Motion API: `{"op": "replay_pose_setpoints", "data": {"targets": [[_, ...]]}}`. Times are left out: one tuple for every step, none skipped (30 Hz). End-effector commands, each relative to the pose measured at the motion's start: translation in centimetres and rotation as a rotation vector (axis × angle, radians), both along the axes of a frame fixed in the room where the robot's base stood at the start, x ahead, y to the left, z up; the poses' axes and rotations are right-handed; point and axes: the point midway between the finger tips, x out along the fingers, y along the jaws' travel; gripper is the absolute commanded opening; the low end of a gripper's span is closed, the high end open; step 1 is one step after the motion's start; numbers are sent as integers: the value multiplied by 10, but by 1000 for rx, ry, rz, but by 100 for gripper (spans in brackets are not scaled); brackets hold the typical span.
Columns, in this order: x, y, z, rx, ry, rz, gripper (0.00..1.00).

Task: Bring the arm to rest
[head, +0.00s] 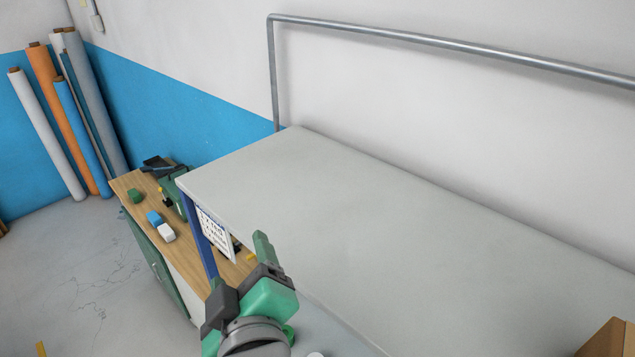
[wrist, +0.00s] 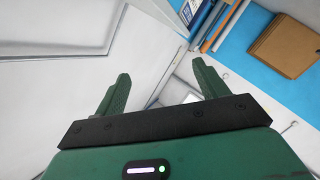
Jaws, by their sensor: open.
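My gripper (head: 262,246) shows in the lower middle of the head view, at the near left edge of a bare grey table (head: 400,225). It is green and dark grey and looks empty. In the wrist view my gripper (wrist: 160,85) has its two green fingers spread well apart, with nothing between them. Whether it touches the table edge I cannot tell, but no contact shows.
A wooden-topped bench (head: 140,205) with several small items stands left of the table. A cardboard box (head: 608,340) is at the lower right. A metal pipe (head: 450,43) runs along the wall. Several rolls (head: 48,135) lean in the left corner.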

Motion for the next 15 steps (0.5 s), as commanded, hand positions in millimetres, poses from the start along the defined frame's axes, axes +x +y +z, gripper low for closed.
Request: {"op": "replay_pose_setpoints", "data": {"targets": [[-8,-10,45,125,-91,-45,73],[-14,-19,70,209,-146,-72,73],[-23,-30,101,318,-219,-98,73],[-32,-39,123,397,-272,-112,73],[-41,-47,142,470,-323,-121,73],[-53,-58,165,561,-383,-128,73],[-62,-65,180,621,-426,-128,73],[-71,-71,192,674,-464,-127,73],[-81,-79,206,734,-506,-122,73],[-88,-83,214,770,-533,-119,73],[-94,-87,220,800,-556,-115,73],[-99,-91,226,830,-575,-110,73],[-102,-93,229,845,-588,-108,73],[-104,-94,231,856,-595,-105,73],[-106,-95,233,863,-600,-103,73]]}}
